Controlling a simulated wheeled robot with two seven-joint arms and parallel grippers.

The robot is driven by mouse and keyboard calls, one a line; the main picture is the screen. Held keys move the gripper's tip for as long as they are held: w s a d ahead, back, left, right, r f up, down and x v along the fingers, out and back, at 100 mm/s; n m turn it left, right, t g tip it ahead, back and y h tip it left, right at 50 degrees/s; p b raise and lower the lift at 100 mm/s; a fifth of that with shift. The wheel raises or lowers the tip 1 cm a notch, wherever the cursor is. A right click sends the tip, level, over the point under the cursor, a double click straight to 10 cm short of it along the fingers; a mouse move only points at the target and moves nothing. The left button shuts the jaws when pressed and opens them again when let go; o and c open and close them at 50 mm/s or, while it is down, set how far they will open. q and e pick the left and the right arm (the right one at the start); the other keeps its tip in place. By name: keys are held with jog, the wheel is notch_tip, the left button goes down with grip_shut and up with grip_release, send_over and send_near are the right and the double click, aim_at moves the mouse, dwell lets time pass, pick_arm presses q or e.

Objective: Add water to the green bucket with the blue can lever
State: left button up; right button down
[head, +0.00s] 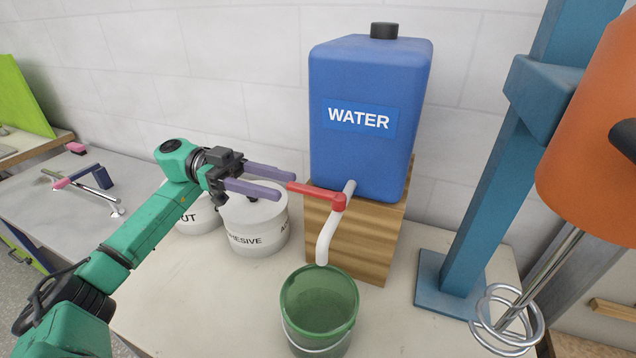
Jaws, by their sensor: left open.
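The blue water can (368,160), labelled WATER, stands on a wooden block (345,245). Its red lever (318,194) points left above the white spout (325,240). The green bucket (320,302) stands below the spout with its top open. It looks empty, though its bottom is hard to make out. My left gripper (282,182) comes in from the left with its two purple fingers apart. The fingertips are at the free end of the red lever; I cannot tell whether they touch it. My right gripper is not in view.
White tubs (258,225) stand under my left gripper, one marked ADHESIVE. At the right are a blue stand (488,180) and an orange mixer (590,130) with a wire whisk (507,318). The table (190,300) is clear left of the bucket.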

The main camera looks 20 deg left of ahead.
aim_at(332, 196)
pick_arm(q)
jog(key=d, duration=0.2)
jog(key=d+p, duration=0.1)
jog(key=d, duration=0.2)
jog(key=w+d+p, duration=0.1)
jog(key=d, duration=0.1)
jog(key=shift+d, duration=0.4)
jog(key=shift+f, duration=0.1)
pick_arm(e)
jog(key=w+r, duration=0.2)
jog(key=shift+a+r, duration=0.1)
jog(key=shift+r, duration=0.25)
pick_arm(q)
jog(key=c, duration=0.7)
grip_shut()
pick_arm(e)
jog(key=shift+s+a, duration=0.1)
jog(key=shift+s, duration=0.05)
